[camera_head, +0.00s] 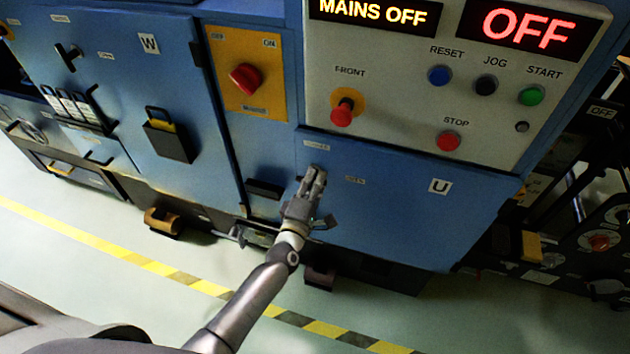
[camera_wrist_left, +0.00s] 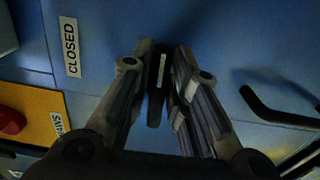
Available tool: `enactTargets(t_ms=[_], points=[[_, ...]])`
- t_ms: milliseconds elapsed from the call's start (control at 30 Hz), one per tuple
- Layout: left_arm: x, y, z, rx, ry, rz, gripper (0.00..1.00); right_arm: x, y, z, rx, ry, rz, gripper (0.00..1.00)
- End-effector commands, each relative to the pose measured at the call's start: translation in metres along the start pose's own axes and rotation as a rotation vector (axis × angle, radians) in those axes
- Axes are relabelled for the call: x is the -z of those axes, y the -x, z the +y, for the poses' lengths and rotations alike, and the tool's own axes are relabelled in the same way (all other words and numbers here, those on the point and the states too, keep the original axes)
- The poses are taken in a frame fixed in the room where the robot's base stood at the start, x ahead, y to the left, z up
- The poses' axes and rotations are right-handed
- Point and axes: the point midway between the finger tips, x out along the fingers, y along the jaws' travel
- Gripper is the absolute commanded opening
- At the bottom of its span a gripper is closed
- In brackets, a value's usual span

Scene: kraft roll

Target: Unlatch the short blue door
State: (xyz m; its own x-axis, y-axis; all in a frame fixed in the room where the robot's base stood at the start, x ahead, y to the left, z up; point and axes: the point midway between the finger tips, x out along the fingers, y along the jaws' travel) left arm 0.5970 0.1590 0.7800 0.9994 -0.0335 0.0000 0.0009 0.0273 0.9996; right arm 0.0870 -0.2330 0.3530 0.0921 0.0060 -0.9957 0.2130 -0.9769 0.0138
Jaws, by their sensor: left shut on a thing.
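The short blue door (camera_head: 400,205), marked U, sits below the control panel, flush with the cabinet front. My left gripper (camera_head: 314,174) is at the door's upper left, under a small white label (camera_head: 316,145). In the left wrist view the fingers of my left gripper (camera_wrist_left: 160,75) are shut on a thin dark latch handle (camera_wrist_left: 155,105), one on each side. A CLOSED label (camera_wrist_left: 70,47) stands beside it. The latch is mostly hidden by the gripper in the head view. My right gripper is not in view.
A black bent bar handle (camera_wrist_left: 275,112) sticks out close to the gripper. A yellow plate (camera_head: 262,95) with a red rotary switch (camera_head: 245,79) is up and left. The panel (camera_head: 400,100) above carries several buttons and reads MAINS OFF. The floor in front is clear.

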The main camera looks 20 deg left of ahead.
Motion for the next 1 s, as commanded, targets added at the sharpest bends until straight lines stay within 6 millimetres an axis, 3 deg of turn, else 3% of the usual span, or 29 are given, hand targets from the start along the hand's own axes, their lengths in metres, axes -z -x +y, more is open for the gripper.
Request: enactTargets(t_ms=[1000], points=[[0.0002,0.0002,-0.0013,0.001,-0.042,0.001,0.0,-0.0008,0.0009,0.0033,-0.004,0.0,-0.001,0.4]])
